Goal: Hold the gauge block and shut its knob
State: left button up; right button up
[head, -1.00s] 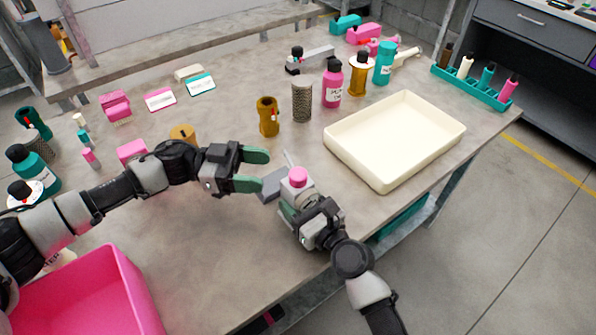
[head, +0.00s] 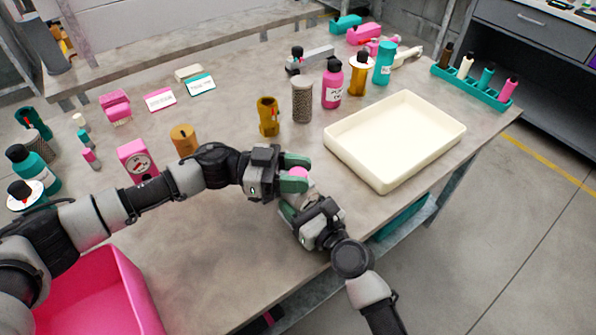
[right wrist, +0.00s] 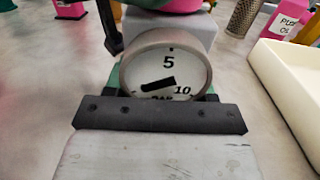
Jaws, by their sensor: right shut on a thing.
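The gauge block (right wrist: 190,32) is a grey block with a round white dial (right wrist: 165,68) on its front, marked 5 and 10, with a short black pointer. In the head view it is mostly hidden by my grippers. My right gripper (head: 299,208) is shut on the block near the table's front edge. A pink knob (head: 298,172) tops the block. My left gripper (head: 293,174) has its green fingers on either side of the knob, seemingly still apart; contact cannot be made out. A green finger and some pink show at the top of the right wrist view.
A cream tray (head: 370,172) lies to the right. A brown cup (head: 268,116), a mesh cylinder (head: 302,100) and a pink bottle (head: 332,84) stand behind. A pink gauge box (head: 135,160) and a pink bin (head: 105,292) are at left. The table between is bare.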

pick_arm(q)
jog(key=c, duration=0.4)
jog(key=shift+c, duration=0.2)
jog(key=shift+m+g, duration=0.3)
jog(key=shift+g, duration=0.2)
jog(key=m+g+y, duration=0.1)
jog(key=m+g, duration=0.1)
jog(key=g, duration=0.1)
jog(key=m+g+y, duration=0.1)
jog(key=m+g, duration=0.1)
jog(key=g, duration=0.1)
jog(key=shift+w+d+m+g+y, duration=0.1)
jog(key=shift+m+g+y, duration=0.2)
jog(key=shift+y, duration=0.1)
jog(key=m+g+y, duration=0.5)
jog(key=shift+g+y, duration=0.3)
jog(key=shift+y, duration=0.1)
jog(key=o, duration=0.9)
